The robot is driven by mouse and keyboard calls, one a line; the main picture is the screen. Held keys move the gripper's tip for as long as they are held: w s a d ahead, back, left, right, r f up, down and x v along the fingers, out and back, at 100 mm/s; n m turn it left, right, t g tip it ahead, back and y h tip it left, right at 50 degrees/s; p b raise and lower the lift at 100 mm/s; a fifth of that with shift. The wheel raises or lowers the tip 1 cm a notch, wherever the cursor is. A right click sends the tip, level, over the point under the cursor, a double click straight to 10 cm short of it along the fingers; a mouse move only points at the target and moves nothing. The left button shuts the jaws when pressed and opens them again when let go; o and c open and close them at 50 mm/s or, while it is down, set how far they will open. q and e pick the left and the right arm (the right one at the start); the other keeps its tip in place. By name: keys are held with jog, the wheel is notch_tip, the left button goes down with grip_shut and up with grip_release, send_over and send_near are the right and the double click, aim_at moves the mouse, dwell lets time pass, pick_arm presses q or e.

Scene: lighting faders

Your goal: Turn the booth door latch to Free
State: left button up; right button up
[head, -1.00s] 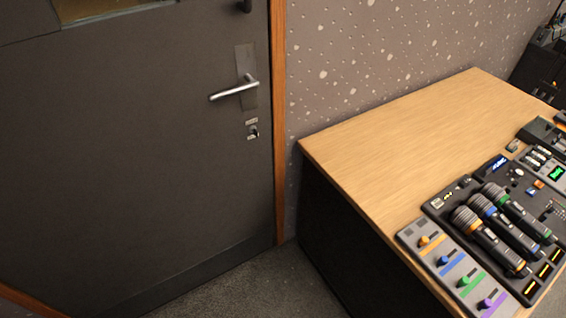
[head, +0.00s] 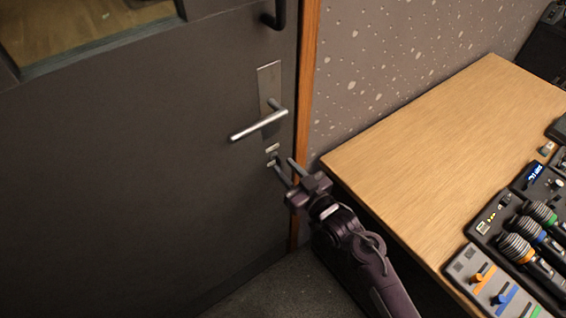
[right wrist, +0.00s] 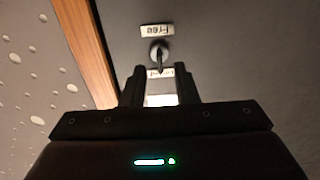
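The booth door (head: 130,180) is dark grey and looks shut, with a silver lever handle (head: 258,125) on a metal plate. Below the handle is the small latch; in the right wrist view the latch knob (right wrist: 159,52) is round and metal, with a dark thumb-turn. A label reading "Free" (right wrist: 157,30), upside down, sits on one side of it, and a second, partly hidden label (right wrist: 170,73) on the other. My right gripper (head: 284,168) is open in front of the latch. Its fingertips (right wrist: 160,72) stand apart with nothing between them. My left gripper is not in view.
A wooden desk (head: 420,150) stands to the right, its corner close to my right arm. A wooden door frame (head: 307,80) and speckled wall (head: 390,50) are beside the latch.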

aim_at(278, 161)
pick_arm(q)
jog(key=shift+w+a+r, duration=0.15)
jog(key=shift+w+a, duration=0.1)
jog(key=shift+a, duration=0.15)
pick_arm(e)
jog(key=shift+x, duration=1.2)
jog(key=shift+f, duration=0.1)
grip_shut()
